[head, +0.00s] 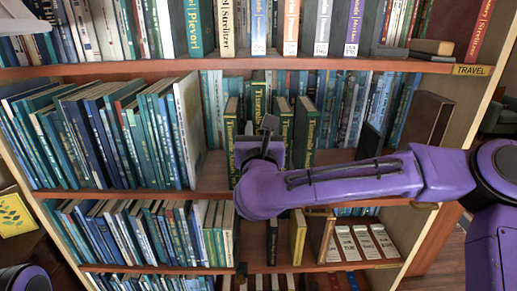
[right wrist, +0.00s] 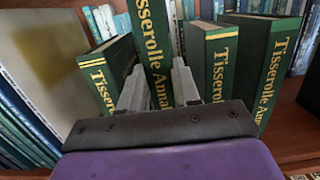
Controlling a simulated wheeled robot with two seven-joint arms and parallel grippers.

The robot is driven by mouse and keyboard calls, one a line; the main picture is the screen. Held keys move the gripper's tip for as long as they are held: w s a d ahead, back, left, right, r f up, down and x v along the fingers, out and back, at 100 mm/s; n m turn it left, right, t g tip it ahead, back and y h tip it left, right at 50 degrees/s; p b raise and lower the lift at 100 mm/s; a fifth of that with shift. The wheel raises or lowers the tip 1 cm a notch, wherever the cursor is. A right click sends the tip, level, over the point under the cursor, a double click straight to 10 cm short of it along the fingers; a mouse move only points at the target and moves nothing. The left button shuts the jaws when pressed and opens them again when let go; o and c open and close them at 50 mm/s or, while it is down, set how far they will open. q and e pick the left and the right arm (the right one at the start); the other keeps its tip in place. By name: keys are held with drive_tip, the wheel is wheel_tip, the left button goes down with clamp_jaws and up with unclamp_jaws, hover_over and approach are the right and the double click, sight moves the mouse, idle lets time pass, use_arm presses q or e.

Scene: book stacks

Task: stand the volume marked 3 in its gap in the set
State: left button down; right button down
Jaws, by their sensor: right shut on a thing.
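My right gripper (right wrist: 158,88) is shut on a dark green volume (right wrist: 150,45) with gold lettering reading Tisserolle Annals. In the head view this held volume (head: 258,97) stands roughly upright, its top higher than its neighbours. It is in line with the space between one matching green volume (right wrist: 108,75) on its left and two more, the nearer (right wrist: 211,65) and the farther (right wrist: 262,65), on its right. The volume numbers are not readable. The held volume's lower end is hidden behind my gripper, so I cannot tell whether it touches the shelf. My left gripper does not show.
The middle shelf (head: 330,157) holds leaning blue and green books (head: 95,135) at left, a pale upright panel (head: 188,120) and a brown box-like book (head: 427,120) at right. The shelf board above, with a TRAVEL label (head: 471,70), bounds the space. Bare shelf shows right of the set.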

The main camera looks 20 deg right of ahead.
wheel_tip(320, 180, down, 7)
drive_tip(key=p, duration=0.1)
drive_tip(key=shift+p, duration=0.35)
drive_tip(key=c, duration=0.8)
unclamp_jaws()
drive_tip(key=shift+w, duration=0.1)
drive_tip(key=shift+r, duration=0.15)
drive_tip(key=b+v, duration=0.5)
drive_tip(key=v, duration=0.7)
